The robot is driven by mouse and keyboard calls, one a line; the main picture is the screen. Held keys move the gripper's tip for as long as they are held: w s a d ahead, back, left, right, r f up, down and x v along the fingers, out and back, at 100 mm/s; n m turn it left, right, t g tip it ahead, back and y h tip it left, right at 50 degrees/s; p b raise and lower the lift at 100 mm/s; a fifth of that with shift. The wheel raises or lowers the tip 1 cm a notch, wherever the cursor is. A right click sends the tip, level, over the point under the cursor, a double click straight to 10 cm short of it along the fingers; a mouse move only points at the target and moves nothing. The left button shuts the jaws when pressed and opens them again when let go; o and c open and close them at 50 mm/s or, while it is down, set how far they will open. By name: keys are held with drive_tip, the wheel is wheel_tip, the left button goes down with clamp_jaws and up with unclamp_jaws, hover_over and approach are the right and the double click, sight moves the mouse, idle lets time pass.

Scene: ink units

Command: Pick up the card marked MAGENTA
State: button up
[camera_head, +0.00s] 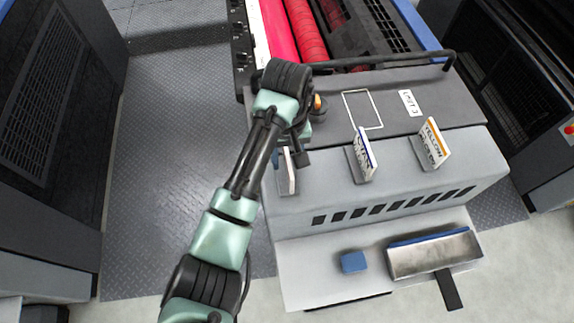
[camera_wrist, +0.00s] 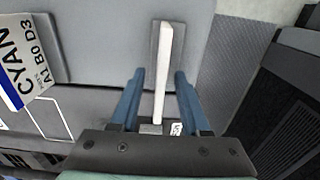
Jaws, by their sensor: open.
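A white card (camera_head: 288,170) stands upright in a grey holder at the left of the machine's ledge. It also shows edge-on in the wrist view (camera_wrist: 162,60); its printed face is hidden, so I cannot read a mark on it. My gripper (camera_wrist: 160,75) is open, with one blue finger on each side of this card and a gap on both sides. In the head view my arm partly covers this card. The CYAN card (camera_head: 363,155) stands in the middle, also at the wrist view's left (camera_wrist: 22,75). The YELLOW card (camera_head: 432,145) stands at the right.
A label reading UNIT 3 (camera_head: 411,103) and a white outlined rectangle (camera_head: 363,110) are on the dark upper surface. A rail (camera_head: 385,64) runs behind. A metal tray (camera_head: 433,257) and a blue block (camera_head: 354,262) are on the lower step. Open floor lies left.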

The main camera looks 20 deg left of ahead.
drive_tip(key=shift+f, duration=0.75)
clamp_jaws()
